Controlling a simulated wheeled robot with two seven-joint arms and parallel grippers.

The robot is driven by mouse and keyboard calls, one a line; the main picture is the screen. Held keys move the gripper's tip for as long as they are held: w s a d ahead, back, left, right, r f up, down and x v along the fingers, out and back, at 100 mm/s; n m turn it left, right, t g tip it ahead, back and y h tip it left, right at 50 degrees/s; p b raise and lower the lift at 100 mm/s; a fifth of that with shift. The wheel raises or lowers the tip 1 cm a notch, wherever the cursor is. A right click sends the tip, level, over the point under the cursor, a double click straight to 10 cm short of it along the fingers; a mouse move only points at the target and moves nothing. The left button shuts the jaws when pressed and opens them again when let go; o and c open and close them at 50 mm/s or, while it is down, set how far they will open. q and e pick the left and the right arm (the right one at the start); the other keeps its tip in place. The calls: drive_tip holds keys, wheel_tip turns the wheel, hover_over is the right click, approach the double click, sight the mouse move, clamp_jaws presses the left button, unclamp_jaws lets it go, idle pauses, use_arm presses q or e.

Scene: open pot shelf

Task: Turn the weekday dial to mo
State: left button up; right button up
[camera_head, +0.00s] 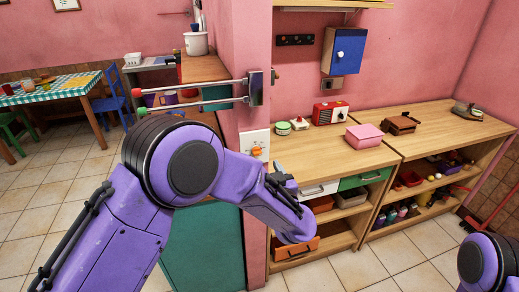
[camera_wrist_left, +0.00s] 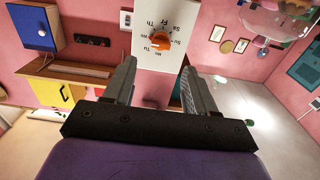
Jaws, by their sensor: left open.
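The weekday dial is a white wall panel (camera_head: 255,138) with an orange knob (camera_head: 257,151), on the pink pillar left of the wooden counter. In the left wrist view the panel (camera_wrist_left: 143,58) appears upside down, with short day letters around the orange knob (camera_wrist_left: 160,41). Which day the knob points to is too small to tell. My left gripper (camera_head: 284,180) is near the panel, to its lower right in the head view. In the wrist view its two fingers (camera_wrist_left: 158,72) are apart and empty, with the knob beyond and between them. My right gripper is out of frame.
Two rods with coloured ends (camera_head: 190,86) stick out left from a bracket on the pillar, above my left arm. The counter (camera_head: 335,150) holds a red radio (camera_head: 330,113) and a pink box (camera_head: 364,136). A blue cabinet (camera_head: 344,51) hangs above.

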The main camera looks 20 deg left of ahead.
sight(258, 154)
use_arm(q)
drive_tip(key=p+x, duration=0.2)
drive_tip(key=x, duration=0.6)
drive_tip(key=shift+a+f, duration=0.1)
clamp_jaws()
